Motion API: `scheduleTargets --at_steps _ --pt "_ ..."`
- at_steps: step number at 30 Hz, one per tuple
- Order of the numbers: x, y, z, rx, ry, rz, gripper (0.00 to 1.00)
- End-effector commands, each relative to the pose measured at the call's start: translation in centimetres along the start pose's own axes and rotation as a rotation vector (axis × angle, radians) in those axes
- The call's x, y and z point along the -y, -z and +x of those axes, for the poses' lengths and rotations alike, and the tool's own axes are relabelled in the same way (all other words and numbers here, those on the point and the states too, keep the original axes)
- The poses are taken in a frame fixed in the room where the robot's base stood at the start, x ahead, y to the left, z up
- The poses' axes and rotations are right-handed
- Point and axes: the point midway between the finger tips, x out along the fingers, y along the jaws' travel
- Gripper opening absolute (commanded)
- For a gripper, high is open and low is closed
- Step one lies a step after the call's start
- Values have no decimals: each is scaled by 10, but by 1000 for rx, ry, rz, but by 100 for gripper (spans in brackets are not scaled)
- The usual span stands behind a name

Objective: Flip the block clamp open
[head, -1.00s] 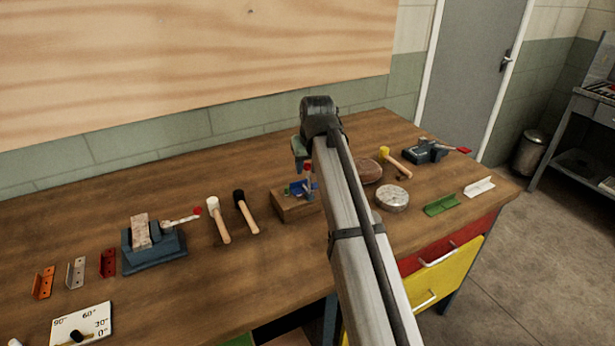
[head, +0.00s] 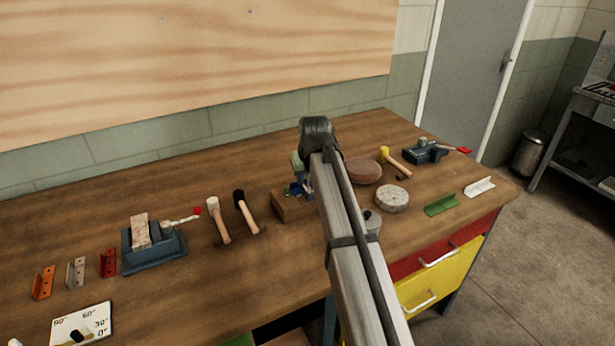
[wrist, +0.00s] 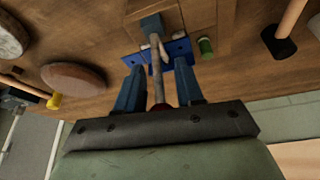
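The block clamp shows in the wrist view as a blue base plate (wrist: 180,48) on a wooden block (wrist: 205,15), with a grey lever (wrist: 157,75) pointing toward my palm. The lever's red tip (wrist: 160,106) is partly hidden at my palm. My gripper (wrist: 160,82) is open, with one blue finger on each side of the lever and gaps between. In the head view the wooden block (head: 290,208) stands mid-bench, and my gripper (head: 299,165) is over it. My arm hides most of the clamp there.
Two mallets (head: 244,212) lie left of the block, and a vise-like fixture (head: 153,250) stands further left. A brown disc (head: 365,172), a pale round piece (head: 392,199), a yellow-headed mallet (head: 395,162) and another clamp fixture (head: 425,152) are to the right. A green cylinder (wrist: 205,46) is beside the clamp.

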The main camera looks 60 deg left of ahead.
Motion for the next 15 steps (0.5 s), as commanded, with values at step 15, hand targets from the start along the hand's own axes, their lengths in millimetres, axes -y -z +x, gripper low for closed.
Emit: scheduleTargets --at_steps 15 --pt "0 0 0 0 0 0 0"
